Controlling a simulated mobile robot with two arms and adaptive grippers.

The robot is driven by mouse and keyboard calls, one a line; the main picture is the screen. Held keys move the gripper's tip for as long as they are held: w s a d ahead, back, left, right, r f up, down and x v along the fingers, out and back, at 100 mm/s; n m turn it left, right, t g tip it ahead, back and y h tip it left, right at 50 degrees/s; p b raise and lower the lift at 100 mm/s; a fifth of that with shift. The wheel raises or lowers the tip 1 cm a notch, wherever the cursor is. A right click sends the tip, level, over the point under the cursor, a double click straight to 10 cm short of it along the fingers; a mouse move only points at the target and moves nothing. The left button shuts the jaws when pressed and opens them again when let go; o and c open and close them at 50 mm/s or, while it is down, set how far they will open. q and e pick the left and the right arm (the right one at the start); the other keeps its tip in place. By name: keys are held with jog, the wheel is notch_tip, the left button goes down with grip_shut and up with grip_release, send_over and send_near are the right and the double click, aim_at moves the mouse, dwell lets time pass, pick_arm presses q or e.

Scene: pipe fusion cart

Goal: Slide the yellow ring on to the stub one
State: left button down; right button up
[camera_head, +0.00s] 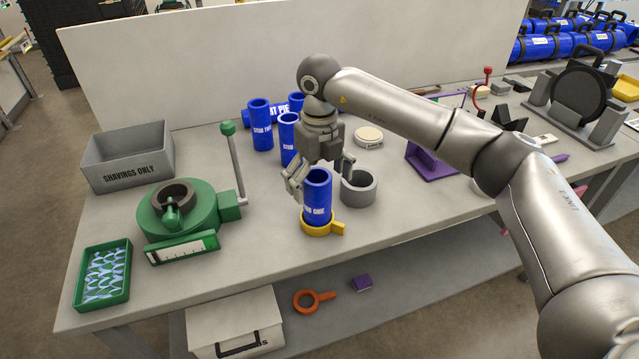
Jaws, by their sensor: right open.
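Stub one (317,200) is a blue pipe piece with white lettering, standing upright near the front of the bench. The yellow ring (318,231) is around its foot, low at the bench top, with its short tab pointing right. My right gripper (321,181) is open at the top of stub one, coming from behind and above. One finger is left of the stub and the other is right of it; I cannot tell whether either touches it. My left gripper is not in view.
A grey round holder (358,189) stands close to the right of stub one. More blue stubs (260,125) stand behind. The green clamp tool (178,212) and grey shavings bin (128,158) are to the left. A purple stand (433,160) is to the right. An orange ring (307,301) lies on the lower shelf.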

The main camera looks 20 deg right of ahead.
notch_tip(320, 180, up, 11)
dwell(0.3)
dwell(0.5)
